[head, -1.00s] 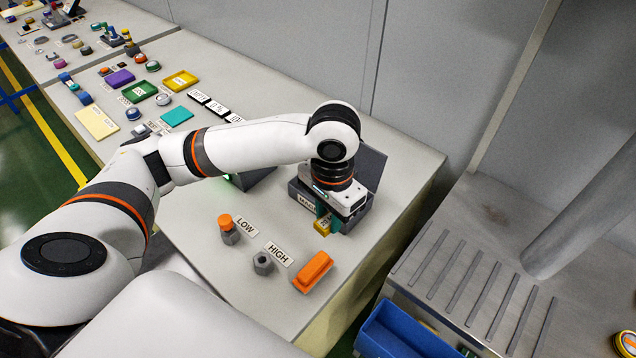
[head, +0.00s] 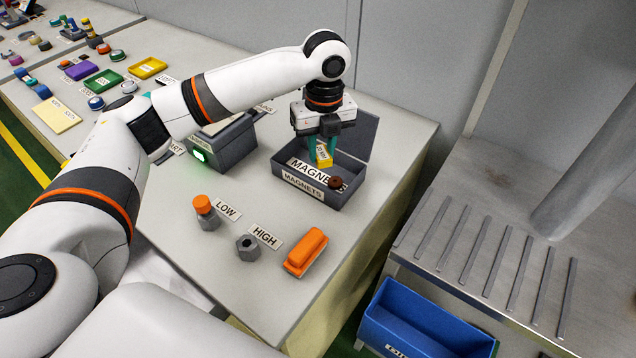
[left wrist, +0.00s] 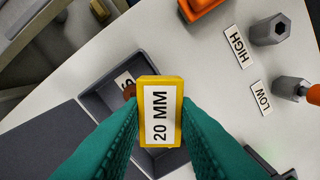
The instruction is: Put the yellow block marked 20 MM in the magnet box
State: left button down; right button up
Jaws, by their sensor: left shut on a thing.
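The yellow block (head: 323,155) is held between the teal fingers of my left gripper (head: 322,150). In the left wrist view the block (left wrist: 160,115) faces the camera with its 20 MM label readable, and the left gripper (left wrist: 160,125) is shut on it. The magnet box (head: 310,198) is a dark grey open box with its lid raised at the back and MAGNETS labels. The block is over the box's opening in the head view; its exact height cannot be told. A small round brown item (head: 335,182) lies in the box. My right gripper is not in view.
An orange-topped part (head: 204,209) stands by the LOW label, a grey hex nut (head: 248,247) by the HIGH label. An orange block (head: 306,252) lies near the table's front edge. A grey device with a green light (head: 222,145) stands left of the box.

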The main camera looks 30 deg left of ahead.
pick_arm(q)
jog(key=w+a+f+m+b, duration=0.2)
jog(key=w+m+b, duration=0.15)
jog(key=m, duration=0.45)
jog(key=m+b, duration=0.1)
jog(key=m, duration=0.2)
send_over(318, 175)
notch_tip(318, 175, down, 4)
jog(key=shift+r, duration=0.1)
notch_tip(318, 175, down, 5)
jog(key=shift+f, duration=0.35)
jog(key=shift+f, duration=0.1)
jog(key=c, duration=1.4)
grip_release()
